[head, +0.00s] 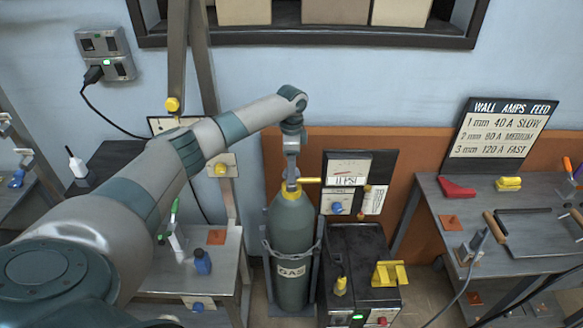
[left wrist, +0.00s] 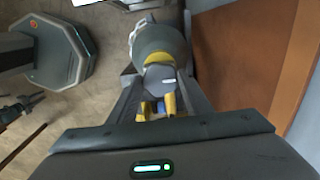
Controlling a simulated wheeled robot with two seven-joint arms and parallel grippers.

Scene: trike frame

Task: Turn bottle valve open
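The grey-green gas bottle (head: 291,248) stands upright in the middle of the head view, marked GAS, with a chain around it. Its yellow neck (head: 291,192) and a yellow side pipe show at the top. My left gripper (head: 291,178) points down at the bottle top and hides most of the valve. In the left wrist view, a grey faceted valve knob (left wrist: 159,78) lies between the dark fingers of my left gripper (left wrist: 160,88), in front of the bottle's yellow collar (left wrist: 156,60). Whether the fingers press on the knob is unclear. My right gripper is not in view.
A gauge panel (head: 346,167) stands close on the bottle's right. A dark welder box (head: 358,262) stands on the floor to the right. A side table (head: 222,262) is on the left. A bench (head: 432,208) with tools stands on the right.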

